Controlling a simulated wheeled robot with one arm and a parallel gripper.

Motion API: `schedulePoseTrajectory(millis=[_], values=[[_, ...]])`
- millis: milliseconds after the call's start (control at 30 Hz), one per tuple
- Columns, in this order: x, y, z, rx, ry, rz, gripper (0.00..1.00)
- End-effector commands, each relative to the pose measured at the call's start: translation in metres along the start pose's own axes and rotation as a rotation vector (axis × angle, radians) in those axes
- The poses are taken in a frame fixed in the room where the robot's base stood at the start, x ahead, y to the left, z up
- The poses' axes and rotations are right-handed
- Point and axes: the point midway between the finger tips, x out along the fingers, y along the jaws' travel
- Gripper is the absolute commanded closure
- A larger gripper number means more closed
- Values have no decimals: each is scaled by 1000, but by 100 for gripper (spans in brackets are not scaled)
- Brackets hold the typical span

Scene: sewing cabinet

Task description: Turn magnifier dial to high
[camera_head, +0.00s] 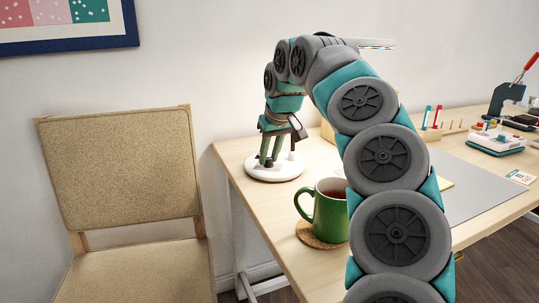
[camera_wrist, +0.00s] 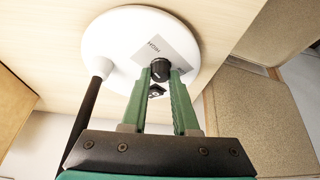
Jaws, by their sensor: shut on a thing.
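The magnifier's round white base (camera_head: 291,172) stands at the left end of the desk. It also shows in the wrist view (camera_wrist: 105,45). A black dial (camera_wrist: 160,66) sits on it beside a grey label plate (camera_wrist: 178,46) with the word HIGH on it. My gripper (camera_head: 270,162) points down over the base. In the wrist view its green fingers (camera_wrist: 160,72) are shut on the dial, one on each side. The fingers hide part of the dial and its label, and I cannot tell which setting the dial points to. A dark pole (camera_wrist: 88,115) rises from the base's edge.
A green mug (camera_head: 329,215) of dark drink stands on a cork coaster (camera_head: 312,238) in front of the base. A tan chair (camera_head: 120,170) is at the left. A grey mat (camera_head: 485,190), a white device (camera_head: 496,143) and a dark press (camera_head: 507,98) are farther right.

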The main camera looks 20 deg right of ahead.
Motion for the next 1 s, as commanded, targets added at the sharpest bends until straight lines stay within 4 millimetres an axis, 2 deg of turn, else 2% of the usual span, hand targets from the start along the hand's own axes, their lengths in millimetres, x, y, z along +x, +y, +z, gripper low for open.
schedulePoseTrajectory(millis=[700, 733, 1000], values=[[0, 0, 0, -83, -1, -35, 100], [0, 0, 0, -83, -1, -35, 71], [0, 1, 0, -82, -1, -35, 42]])
